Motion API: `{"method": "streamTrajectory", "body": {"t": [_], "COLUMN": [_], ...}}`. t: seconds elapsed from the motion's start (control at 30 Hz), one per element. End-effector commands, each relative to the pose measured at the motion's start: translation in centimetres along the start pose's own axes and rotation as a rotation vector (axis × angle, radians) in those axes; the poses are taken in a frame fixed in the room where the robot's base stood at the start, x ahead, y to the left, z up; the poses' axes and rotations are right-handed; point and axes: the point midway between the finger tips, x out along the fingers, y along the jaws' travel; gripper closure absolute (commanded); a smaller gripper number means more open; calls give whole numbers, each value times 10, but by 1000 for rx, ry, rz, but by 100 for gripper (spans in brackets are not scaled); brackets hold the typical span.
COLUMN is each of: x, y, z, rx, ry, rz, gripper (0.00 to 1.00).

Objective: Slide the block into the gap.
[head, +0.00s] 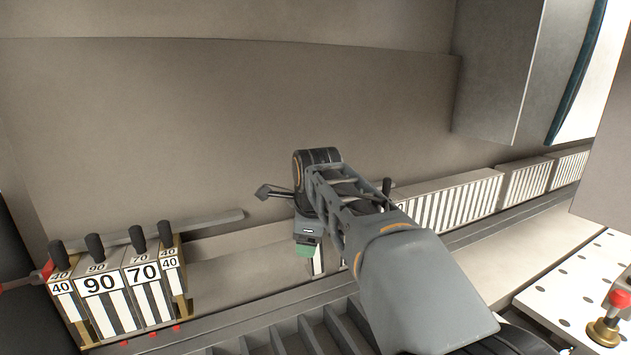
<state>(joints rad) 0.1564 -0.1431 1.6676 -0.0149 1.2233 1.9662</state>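Several striped blocks with black knobs stand at the left, marked 40, 90 (99,284), 70 (143,273) and 40. A long striped row (455,205) stands to the right. Between them is a wide gap (235,275) in the rail. My gripper (307,250) points down near the gap's right side, with a green part at its lower end. A small striped block piece (318,262) shows just beside and below it. My arm hides most of that piece, so I cannot tell whether the gripper holds it. The fingertips are not clear. Another black knob (387,187) shows behind my arm.
A grey bar (190,229) lies behind the left blocks. A slotted rail (255,335) runs along the front. A perforated white table (565,290) with a red-topped brass knob (612,315) is at the lower right. A large machine housing (500,70) hangs at the upper right.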

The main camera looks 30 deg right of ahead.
Motion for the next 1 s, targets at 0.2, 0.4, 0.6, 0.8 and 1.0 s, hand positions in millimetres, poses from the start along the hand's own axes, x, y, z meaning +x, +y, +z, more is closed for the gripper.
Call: {"method": "streamTrajectory", "body": {"t": [0.2, 0.4, 0.6, 0.8, 1.0], "x": [-26, -36, -33, -5, 32], "y": [-58, -84, -93, -94, -94], "z": [2, 0, 0, -1, -2], "rx": [611, 946, 1075, 1088, 1086], "ry": [16, 21, 21, 24, 23], "rz": [-16, -28, -32, -30, -31], "gripper": [29, 29, 29, 29, 29]}}
